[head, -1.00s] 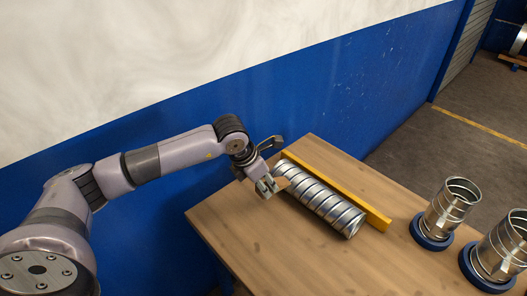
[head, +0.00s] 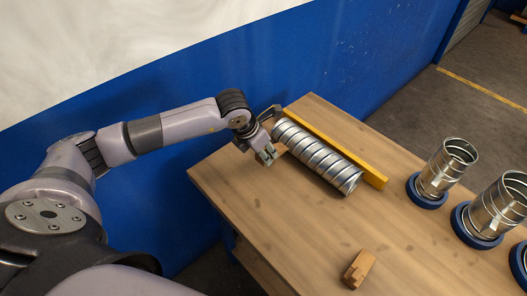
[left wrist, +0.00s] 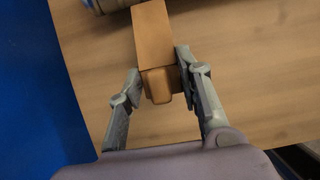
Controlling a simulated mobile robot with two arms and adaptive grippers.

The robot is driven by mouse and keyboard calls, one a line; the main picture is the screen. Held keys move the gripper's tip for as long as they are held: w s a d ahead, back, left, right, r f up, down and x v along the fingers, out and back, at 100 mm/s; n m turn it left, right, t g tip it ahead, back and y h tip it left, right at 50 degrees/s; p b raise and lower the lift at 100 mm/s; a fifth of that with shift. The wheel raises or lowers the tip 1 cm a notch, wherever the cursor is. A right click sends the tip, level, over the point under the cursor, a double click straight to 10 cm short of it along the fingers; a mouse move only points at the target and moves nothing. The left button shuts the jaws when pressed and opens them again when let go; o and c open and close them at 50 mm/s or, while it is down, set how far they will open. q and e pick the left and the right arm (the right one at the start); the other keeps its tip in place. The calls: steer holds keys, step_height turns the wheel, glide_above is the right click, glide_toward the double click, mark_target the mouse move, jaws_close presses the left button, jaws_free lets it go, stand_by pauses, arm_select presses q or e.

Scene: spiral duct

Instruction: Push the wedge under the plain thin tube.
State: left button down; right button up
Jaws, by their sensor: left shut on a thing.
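A ribbed silver tube (head: 317,157) lies on its side on the wooden table in the head view, along a yellow bar. Its edge shows at the top of the left wrist view (left wrist: 108,5). My left gripper (head: 266,157) is low by the tube's left end. In the left wrist view my left gripper (left wrist: 158,78) is shut on the narrow grip of a wooden wedge (left wrist: 154,36). The wedge's broad part points toward the tube. I cannot tell whether they touch. In the head view the held wedge is mostly hidden. My right gripper is not in view.
The yellow bar (head: 340,150) runs behind the tube. Another wooden wedge (head: 359,268) lies at the table's front. Silver tubes (head: 445,168) stand upright in blue rings (head: 427,193) at the right. The table between is clear. A blue wall (head: 250,90) is behind.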

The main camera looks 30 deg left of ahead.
mark_target(276, 148)
arm_select(q)
steer(key=shift+f+b, duration=2.35)
steer(key=shift+f, duration=0.4)
steer(key=shift+w, duration=0.15)
steer(key=shift+w+d+b, duration=0.35)
steer(key=shift+w+b, duration=0.1)
steer(key=shift+w, duration=0.5)
steer(key=shift+w+d+b, duration=0.35)
steer(key=shift+w+b, duration=0.15)
steer(key=shift+w, duration=0.45)
steer(key=shift+w+d+b, duration=0.35)
steer(key=shift+w+b, duration=0.1)
steer(key=shift+w, duration=0.5)
steer(key=c, duration=1.1)
jaws_free()
steer(key=shift+o, duration=0.2)
steer(key=shift+s, duration=0.1)
